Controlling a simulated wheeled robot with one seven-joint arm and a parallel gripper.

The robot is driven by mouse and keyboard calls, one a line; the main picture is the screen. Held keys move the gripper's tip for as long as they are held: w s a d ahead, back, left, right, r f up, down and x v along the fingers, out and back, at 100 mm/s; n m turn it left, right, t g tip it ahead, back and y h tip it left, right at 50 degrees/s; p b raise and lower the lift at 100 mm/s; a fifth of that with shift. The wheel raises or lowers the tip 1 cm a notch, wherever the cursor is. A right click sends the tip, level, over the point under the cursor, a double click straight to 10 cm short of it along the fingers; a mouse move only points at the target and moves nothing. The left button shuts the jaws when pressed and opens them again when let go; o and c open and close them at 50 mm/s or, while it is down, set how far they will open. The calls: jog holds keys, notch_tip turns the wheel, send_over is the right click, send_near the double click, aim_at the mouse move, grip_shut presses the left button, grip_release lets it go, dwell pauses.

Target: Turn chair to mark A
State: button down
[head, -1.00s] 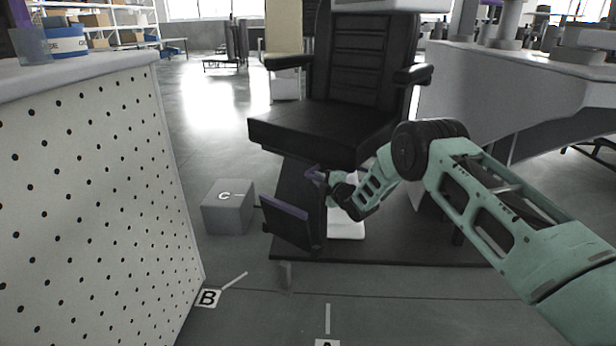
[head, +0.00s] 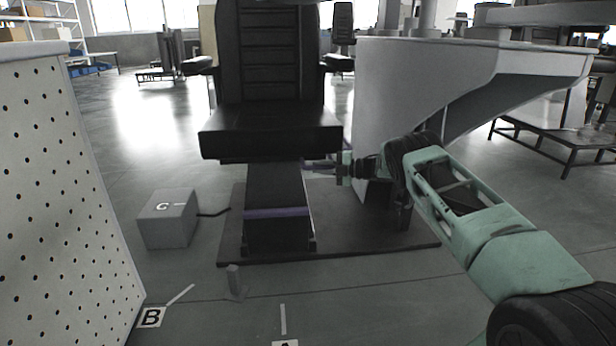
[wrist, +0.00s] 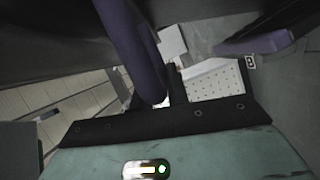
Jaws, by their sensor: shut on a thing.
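The black chair (head: 270,128) stands on a dark base plate with its seat facing nearly toward me. Its footrest panel below the seat carries a purple strip (head: 272,213), which also shows in the wrist view (wrist: 255,42). My gripper (head: 326,168) is shut on a purple bar (head: 312,163) under the right side of the seat. A thick purple bar (wrist: 133,45) fills the upper middle of the wrist view; the fingertips are largely hidden there. Mark A (head: 285,343) is on the floor, cut by the bottom edge, with a white line above it, slightly right of the footrest.
Mark B (head: 150,317) lies by the perforated white panel (head: 60,200) at left. A grey box marked C (head: 168,220) stands left of the chair. A grey counter (head: 400,100) is close on the right.

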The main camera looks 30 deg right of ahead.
jog(key=shift+d+f, duration=0.1)
jog(key=shift+d, duration=0.3)
jog(key=shift+d, duration=0.15)
jog(key=c, duration=1.4)
grip_release()
jog(key=shift+w, duration=0.1)
jog(key=shift+o, duration=0.2)
jog(key=shift+d, duration=0.1)
jog(key=p+v, duration=0.6)
jog(key=v, duration=1.1)
jog(key=shift+d, duration=0.1)
